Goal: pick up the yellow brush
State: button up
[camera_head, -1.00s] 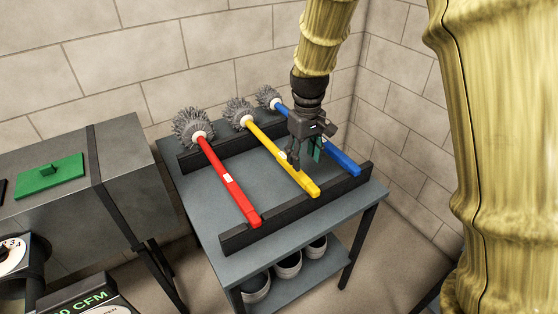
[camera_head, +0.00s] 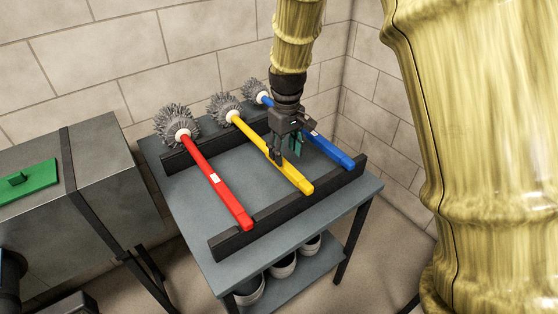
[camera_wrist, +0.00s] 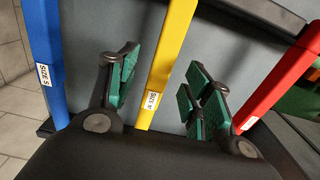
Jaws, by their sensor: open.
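The yellow brush (camera_head: 266,152) lies in the middle of the rack, its grey bristle head (camera_head: 223,107) at the back. In the wrist view its yellow handle (camera_wrist: 169,55) runs between the two green-padded fingers of my gripper (camera_wrist: 161,92), with a white size label facing up. My gripper (camera_head: 286,153) is open over the handle. Gaps show between the handle and the pads on both sides. How far the fingertips reach down beside the handle is hard to tell.
The red brush (camera_head: 216,181) lies to the left and the blue brush (camera_head: 333,152) to the right. A black front rail (camera_head: 290,208) and a back rail (camera_head: 176,160) support the handles on the grey table (camera_head: 190,222). Several pots (camera_head: 283,268) stand on the shelf below.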

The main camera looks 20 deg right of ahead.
aim_at(284, 163)
jog(key=f, duration=0.4)
jog(key=shift+a+f+p, duration=0.2)
jog(key=shift+f+p, duration=0.15)
jog(key=shift+f, duration=0.05)
grip_shut()
